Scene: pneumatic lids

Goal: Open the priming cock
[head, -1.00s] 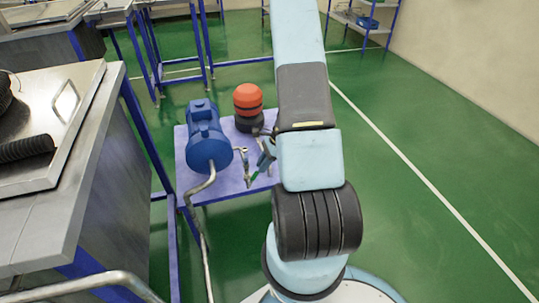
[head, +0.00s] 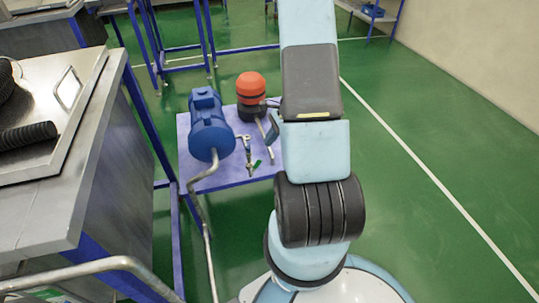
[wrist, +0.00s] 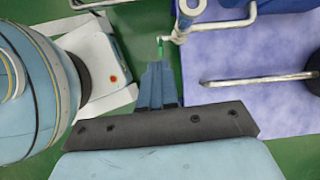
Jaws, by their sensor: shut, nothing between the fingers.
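The priming cock, a small valve with a green lever (head: 257,163), sits by the thin pipework in front of the blue pump (head: 210,125) in the head view. In the wrist view the green lever (wrist: 160,48) shows just beyond my fingertips, beside a pale pipe end (wrist: 179,37). My gripper (wrist: 158,66) is shut and empty, with a small gap seen between its tips and the lever. In the head view my gripper (head: 272,132) is partly hidden behind my arm, up and to the right of the lever.
The pump stands on a lilac platform (head: 232,178) with an orange-topped dark unit (head: 250,88). A bent grey pipe (head: 197,190) drops at its front left. A metal counter (head: 100,150) stands at left. Green floor at right is clear.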

